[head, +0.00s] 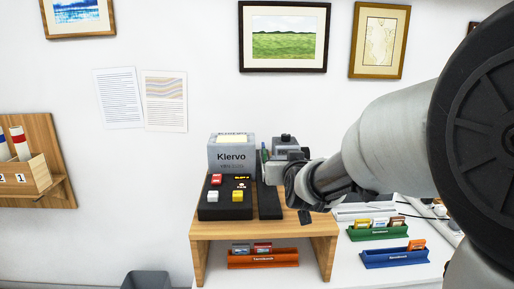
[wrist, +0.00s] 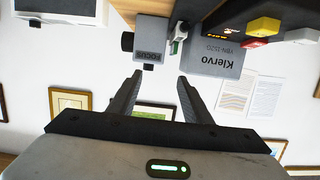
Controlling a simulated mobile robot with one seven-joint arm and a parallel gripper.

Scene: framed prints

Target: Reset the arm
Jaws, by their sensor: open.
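My arm reaches in from the right in the head view, and its end with my gripper (head: 298,180) is at the right side of the wooden stand, close to the grey devices. The fingertips are hard to make out there. In the wrist view, which is upside down, my gripper (wrist: 158,78) is open with two dark fingers apart. Nothing is between the fingers. A grey box marked "FOCUS" (wrist: 151,40) with a black knob lies beyond the fingertips, and the grey "Klervo" box (wrist: 215,60) is beside it.
The wooden stand (head: 215,231) bears a black panel (head: 224,213) with red, white and yellow buttons. Below are an orange tray (head: 263,260), a green tray (head: 378,233) and a blue tray (head: 395,259). A wooden wall rack (head: 50,150) is at left. Framed prints hang above.

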